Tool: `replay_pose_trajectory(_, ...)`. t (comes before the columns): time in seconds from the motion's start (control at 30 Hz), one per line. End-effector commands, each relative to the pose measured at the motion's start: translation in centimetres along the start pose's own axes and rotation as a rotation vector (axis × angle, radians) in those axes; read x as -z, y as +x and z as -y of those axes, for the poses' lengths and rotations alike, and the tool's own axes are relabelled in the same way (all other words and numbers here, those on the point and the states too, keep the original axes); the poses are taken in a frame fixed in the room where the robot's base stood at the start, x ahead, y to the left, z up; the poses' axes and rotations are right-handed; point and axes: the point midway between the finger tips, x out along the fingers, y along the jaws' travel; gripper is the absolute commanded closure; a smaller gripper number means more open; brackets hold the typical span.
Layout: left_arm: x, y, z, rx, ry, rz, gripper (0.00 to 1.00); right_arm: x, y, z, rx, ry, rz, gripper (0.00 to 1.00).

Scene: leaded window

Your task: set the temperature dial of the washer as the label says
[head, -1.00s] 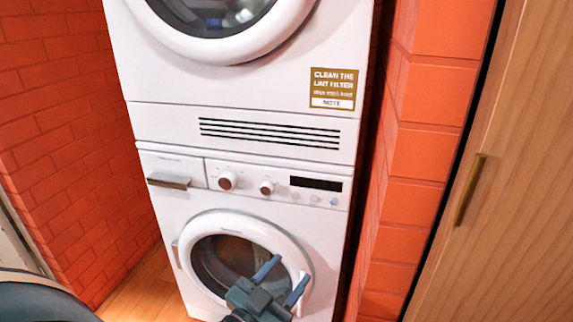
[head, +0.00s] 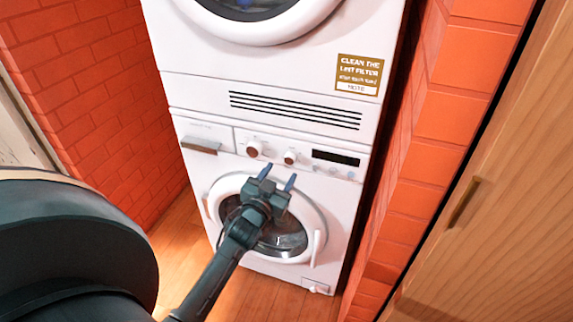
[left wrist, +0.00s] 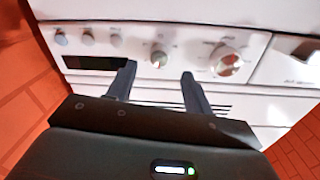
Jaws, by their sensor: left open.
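The white washer (head: 207,168) is the lower machine of a stack. Its panel has a larger round knob (head: 254,148) on the left and a smaller knob (head: 291,157) to its right; I cannot read which is the temperature dial. My left gripper (head: 277,176) is open and empty, fingers up, in front of the washer door's top, just below the knobs in the picture. In the left wrist view, turned upside down, the smaller knob (left wrist: 160,55) shows between the fingertips and the larger knob (left wrist: 228,60) to their right. No contact is visible. My right gripper is not in view.
A dark display (head: 336,158) and small buttons sit right of the knobs. Brick walls flank the stack; a wooden door (head: 500,200) stands at right.

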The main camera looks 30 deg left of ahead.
Motion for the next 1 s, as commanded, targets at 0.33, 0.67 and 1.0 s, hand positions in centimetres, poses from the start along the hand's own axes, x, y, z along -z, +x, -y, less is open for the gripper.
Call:
replay_pose_trajectory(0.33, 0.0, 4.7, -0.1, -0.001, 0.0, -0.001, 0.49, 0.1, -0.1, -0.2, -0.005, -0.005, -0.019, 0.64)
replay_pose_trajectory(0.67, 0.0, 5.1, -0.1, -0.001, 0.0, 0.0, 0.49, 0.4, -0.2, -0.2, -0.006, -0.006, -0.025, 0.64)
replay_pose_trajectory(1.0, 0.0, 5.1, -0.1, -0.001, 0.0, -0.001, 0.75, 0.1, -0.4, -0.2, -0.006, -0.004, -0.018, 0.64)
